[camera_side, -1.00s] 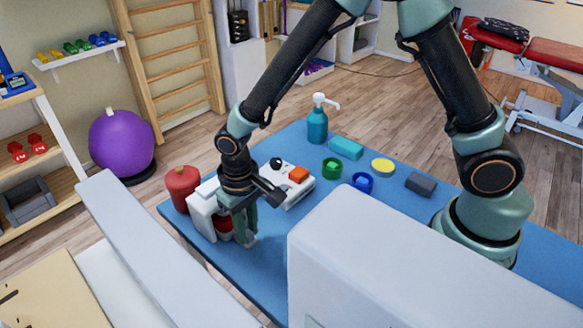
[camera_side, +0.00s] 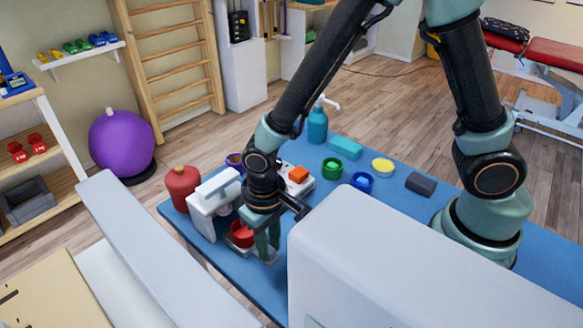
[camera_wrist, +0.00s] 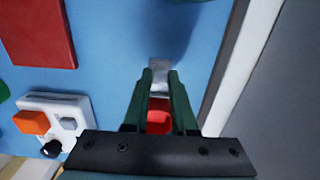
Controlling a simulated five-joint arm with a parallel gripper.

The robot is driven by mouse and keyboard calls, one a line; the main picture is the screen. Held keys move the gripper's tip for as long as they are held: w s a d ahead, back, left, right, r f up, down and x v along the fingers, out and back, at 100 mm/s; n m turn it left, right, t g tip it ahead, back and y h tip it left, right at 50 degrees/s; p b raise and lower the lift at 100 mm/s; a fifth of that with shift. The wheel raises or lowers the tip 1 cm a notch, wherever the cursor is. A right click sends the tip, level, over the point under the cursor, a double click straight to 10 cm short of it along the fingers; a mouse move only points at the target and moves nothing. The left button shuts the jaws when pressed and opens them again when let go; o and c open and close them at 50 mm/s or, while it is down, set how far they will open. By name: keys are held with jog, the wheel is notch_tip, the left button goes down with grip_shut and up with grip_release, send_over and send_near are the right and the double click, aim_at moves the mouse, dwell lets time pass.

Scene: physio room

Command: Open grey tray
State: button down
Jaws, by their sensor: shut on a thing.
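The grey tray (camera_side: 264,259) sticks out of a white housing (camera_side: 205,209) at the front left of the blue table. A red round thing (camera_side: 241,235) sits in the tray, between the housing and my fingers. My gripper (camera_side: 267,250) points down at the tray's outer end and is shut on it. In the wrist view the tray's grey end (camera_wrist: 159,72) shows at my fingertips (camera_wrist: 160,74), with the red thing (camera_wrist: 159,120) between the fingers. My arm hides part of the housing and tray.
A red canister (camera_side: 182,188) stands left of the housing. A white panel with an orange button (camera_side: 299,175) lies behind my gripper. A large white box (camera_side: 420,260) blocks the front right.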

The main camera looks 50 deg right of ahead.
jog(key=shift+s, duration=0.55)
jog(key=c, duration=0.7)
grip_release()
notch_tip(320, 180, up, 12)
jog(key=shift+r, duration=0.1)
